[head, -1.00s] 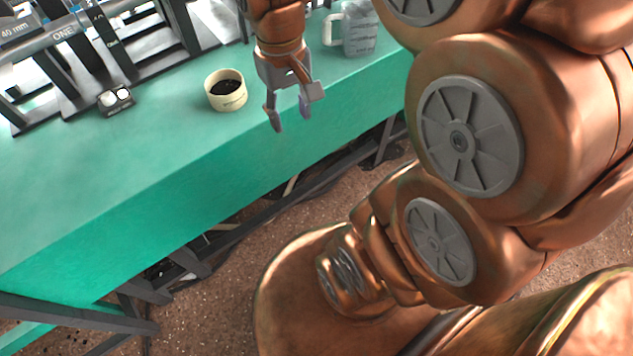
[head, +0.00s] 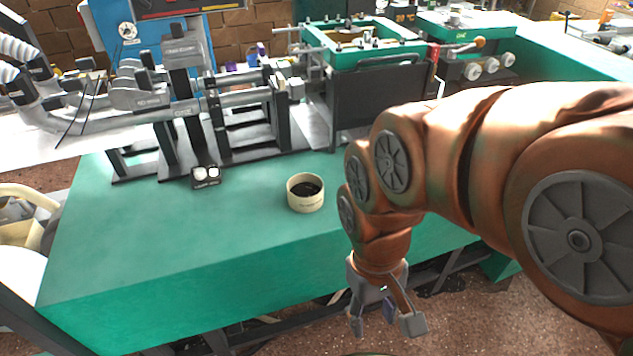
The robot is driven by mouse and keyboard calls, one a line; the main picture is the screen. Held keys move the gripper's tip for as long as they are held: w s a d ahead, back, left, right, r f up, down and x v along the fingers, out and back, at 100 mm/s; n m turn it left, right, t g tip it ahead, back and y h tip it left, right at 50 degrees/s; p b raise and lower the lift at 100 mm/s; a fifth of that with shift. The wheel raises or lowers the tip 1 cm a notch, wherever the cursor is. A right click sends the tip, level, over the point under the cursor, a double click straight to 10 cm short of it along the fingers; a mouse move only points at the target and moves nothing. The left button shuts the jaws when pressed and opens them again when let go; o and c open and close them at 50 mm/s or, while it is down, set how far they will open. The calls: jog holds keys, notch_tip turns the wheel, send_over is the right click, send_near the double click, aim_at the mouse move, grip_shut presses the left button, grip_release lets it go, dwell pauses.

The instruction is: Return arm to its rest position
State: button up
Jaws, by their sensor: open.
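My gripper (head: 385,322) hangs below my copper-coloured arm, in front of the green table's (head: 150,225) front edge. It points down, its grey fingers are apart, and nothing is between them. The arm comes in from the right side of the head view and bends down at the wrist. A cream round cup (head: 305,205) with dark contents stands upright on the table, to the upper left of my gripper and apart from it.
A small black block with two white knobs (head: 206,178) sits left of the cup. Grey rail machinery (head: 240,98) and a green-framed unit (head: 362,50) stand along the table's back. The table's left front is clear. Brown floor (head: 475,315) lies in front.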

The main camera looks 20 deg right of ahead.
notch_tip(320, 180, up, 12)
jog(key=p, duration=1.1)
jog(key=shift+w+f, duration=0.2)
jog(key=shift+c, duration=0.4)
